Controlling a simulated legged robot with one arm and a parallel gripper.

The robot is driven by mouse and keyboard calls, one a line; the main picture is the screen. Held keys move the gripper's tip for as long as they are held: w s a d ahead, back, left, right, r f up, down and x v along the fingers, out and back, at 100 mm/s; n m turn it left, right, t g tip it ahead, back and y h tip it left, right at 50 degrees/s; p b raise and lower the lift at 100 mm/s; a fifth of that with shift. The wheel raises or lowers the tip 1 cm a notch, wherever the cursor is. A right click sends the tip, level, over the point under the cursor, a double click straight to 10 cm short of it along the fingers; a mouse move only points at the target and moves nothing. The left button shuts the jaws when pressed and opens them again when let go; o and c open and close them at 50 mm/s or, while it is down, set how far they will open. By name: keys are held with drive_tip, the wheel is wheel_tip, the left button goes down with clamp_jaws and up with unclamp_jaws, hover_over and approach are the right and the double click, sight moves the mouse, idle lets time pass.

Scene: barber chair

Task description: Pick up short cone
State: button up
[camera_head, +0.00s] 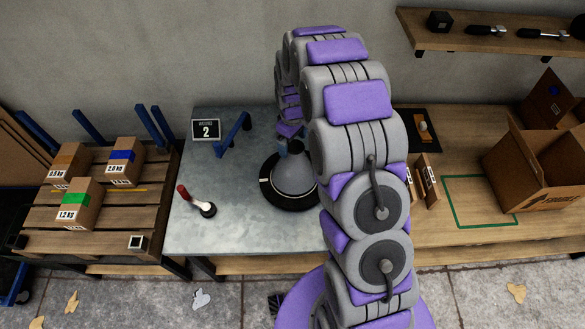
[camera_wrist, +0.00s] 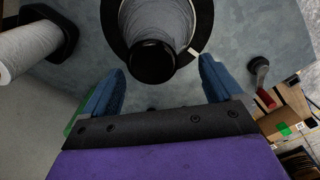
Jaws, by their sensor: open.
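A grey cone (camera_head: 293,178) stands on a round black base on the grey tabletop. In the wrist view this cone (camera_wrist: 155,22) has a dark tip that points toward my gripper (camera_wrist: 160,78). My gripper's two blue fingers are open and apart, with the cone's tip ahead of and between them. I see no contact. In the head view my gripper (camera_head: 290,147) is at the cone's top, partly hidden by my arm. A second pale grey cone (camera_wrist: 32,45) with a black base is at the left of the wrist view. The head view does not show it. I cannot tell which cone is shorter.
A red-handled lever (camera_head: 186,195) stands left of the cone. A display reading 2 (camera_head: 206,130) and a blue bracket (camera_head: 233,134) are behind. A pallet (camera_head: 105,215) with boxes is at left. An open cardboard box (camera_head: 540,165) is at right. Clear tabletop lies front left.

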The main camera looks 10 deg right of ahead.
sight(294, 146)
drive_tip(key=f, duration=0.1)
drive_tip(key=d+f, duration=0.1)
drive_tip(key=f, duration=0.1)
drive_tip(key=f+b, duration=0.1)
drive_tip(key=f, duration=0.1)
drive_tip(key=shift+w+d, duration=0.15)
drive_tip(key=shift+w, duration=0.2)
drive_tip(key=shift+a, duration=0.3)
drive_tip(key=shift+c, duration=0.4)
drive_tip(key=shift+a, duration=0.15)
drive_tip(key=c, duration=0.3)
drive_tip(key=shift+d, duration=0.3)
drive_tip(key=c, duration=0.6)
drive_tip(key=shift+a, duration=0.15)
clamp_jaws()
